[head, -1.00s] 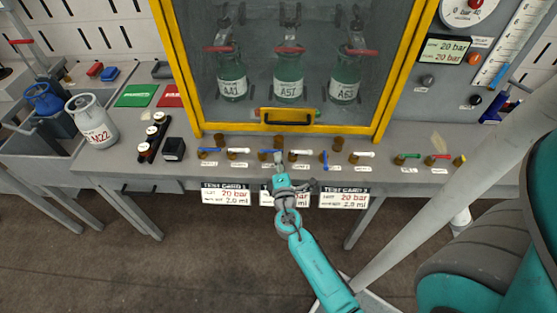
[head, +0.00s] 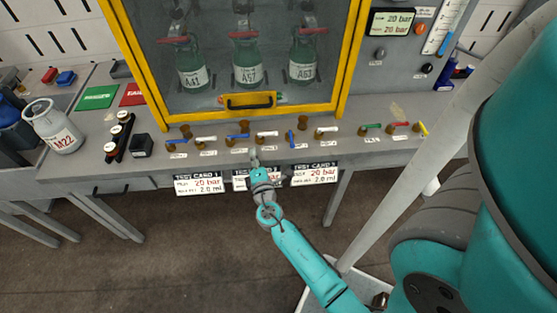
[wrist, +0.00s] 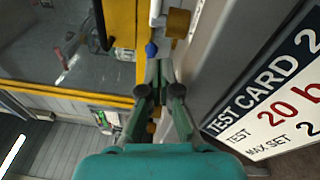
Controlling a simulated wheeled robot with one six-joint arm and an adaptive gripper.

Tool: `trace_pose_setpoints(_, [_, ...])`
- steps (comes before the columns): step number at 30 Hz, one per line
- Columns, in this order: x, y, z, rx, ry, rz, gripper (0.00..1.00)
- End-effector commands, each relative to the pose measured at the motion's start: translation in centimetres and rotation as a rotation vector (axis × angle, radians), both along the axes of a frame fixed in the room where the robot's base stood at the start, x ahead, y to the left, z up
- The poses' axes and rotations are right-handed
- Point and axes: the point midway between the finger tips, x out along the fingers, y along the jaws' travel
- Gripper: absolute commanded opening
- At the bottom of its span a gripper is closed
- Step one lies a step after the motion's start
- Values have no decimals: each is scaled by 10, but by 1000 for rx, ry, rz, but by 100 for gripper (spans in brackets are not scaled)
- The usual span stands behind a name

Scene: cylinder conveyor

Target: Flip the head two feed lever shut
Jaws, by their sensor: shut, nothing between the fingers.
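A row of small coloured levers on brass valves runs along the bench front. The middle blue lever (head: 238,150), above the second test card, lies mostly sideways; I take it as the head two feed lever. My gripper (head: 253,155) is just right of it, low at the bench edge, partly covering the label area. In the wrist view my gripper (wrist: 160,68) is shut and empty. A blue lever end (wrist: 151,50) shows just beyond the fingertips, with a brass fitting (wrist: 178,22) near it. I cannot tell whether the fingers touch the blue end.
A white lever (head: 267,134) stands to the right, and another blue lever (head: 291,138) points toward the bench front. The yellow-framed cabinet (head: 345,75) rises close behind. Test card 2 (wrist: 265,100) hangs on the bench front. Green, red and yellow levers are farther right.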

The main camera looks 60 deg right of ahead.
Motion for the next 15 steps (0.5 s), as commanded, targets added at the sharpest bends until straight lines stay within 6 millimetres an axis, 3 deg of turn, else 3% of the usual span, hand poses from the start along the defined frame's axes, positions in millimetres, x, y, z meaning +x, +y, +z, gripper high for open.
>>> trace_pose_setpoints(10, [-50, -19, -3, 0, 1, -4, 0])
trace_pose_setpoints(15, [-64, -24, -3, -2, 0, -2, 0])
